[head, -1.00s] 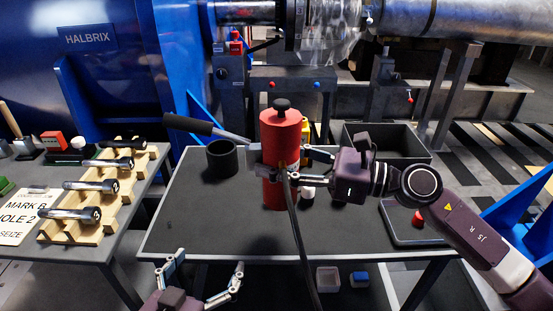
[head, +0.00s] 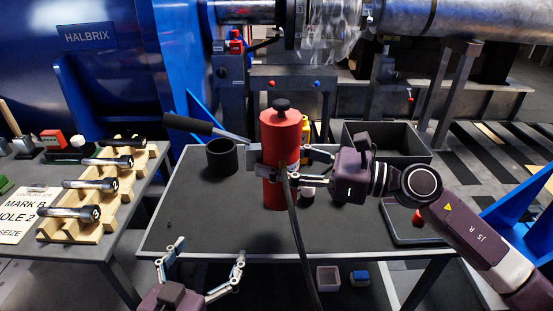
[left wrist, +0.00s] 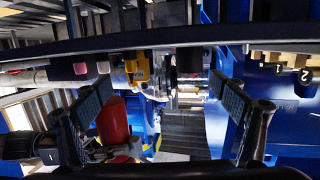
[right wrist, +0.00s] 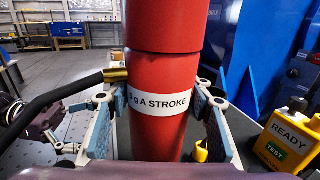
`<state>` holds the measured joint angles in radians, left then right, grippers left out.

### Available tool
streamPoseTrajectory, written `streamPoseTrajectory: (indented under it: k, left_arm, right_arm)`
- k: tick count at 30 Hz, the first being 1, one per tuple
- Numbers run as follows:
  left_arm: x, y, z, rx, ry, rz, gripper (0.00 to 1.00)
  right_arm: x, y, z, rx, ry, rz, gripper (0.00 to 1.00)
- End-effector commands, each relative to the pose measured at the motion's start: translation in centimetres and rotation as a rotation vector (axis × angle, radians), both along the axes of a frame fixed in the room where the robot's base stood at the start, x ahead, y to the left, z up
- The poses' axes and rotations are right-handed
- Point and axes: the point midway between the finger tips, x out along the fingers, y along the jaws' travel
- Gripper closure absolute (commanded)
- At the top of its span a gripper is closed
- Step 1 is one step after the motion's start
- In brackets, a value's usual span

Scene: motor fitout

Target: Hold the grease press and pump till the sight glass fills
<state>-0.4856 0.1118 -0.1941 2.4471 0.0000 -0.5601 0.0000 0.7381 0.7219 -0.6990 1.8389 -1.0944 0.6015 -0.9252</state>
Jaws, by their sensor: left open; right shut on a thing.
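The grease press (head: 281,132) is a red upright cylinder with a black knob on top, standing on the dark table. A lever with a black grip (head: 188,124) sticks out from it to the left. A dark hose (head: 296,235) runs down from its front. My right gripper (head: 281,169) is shut around the press body; the right wrist view shows its fingers on both sides of the red cylinder (right wrist: 160,70) with a white label reading "g A STROKE". My left gripper (head: 205,264) is open and empty at the table's front edge, below and left of the press. I cannot make out the sight glass.
A black cup (head: 222,157) stands left of the press. A dark open bin (head: 388,142) and a tray (head: 402,222) lie to the right. A wooden rack (head: 70,222) with several tools is on the left table. A yellow "READY TEST" item (right wrist: 284,140) shows in the right wrist view.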

Motion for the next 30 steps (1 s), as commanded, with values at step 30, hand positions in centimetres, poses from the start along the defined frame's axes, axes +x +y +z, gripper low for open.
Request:
streamPoseTrajectory:
  k: [30]
  left_arm:
    - [0.5,-0.5,2.5,-0.028,-0.109,-0.007,0.11]
  right_arm:
    - [0.0,0.0,0.1,0.009,-0.007,-0.002,0.92]
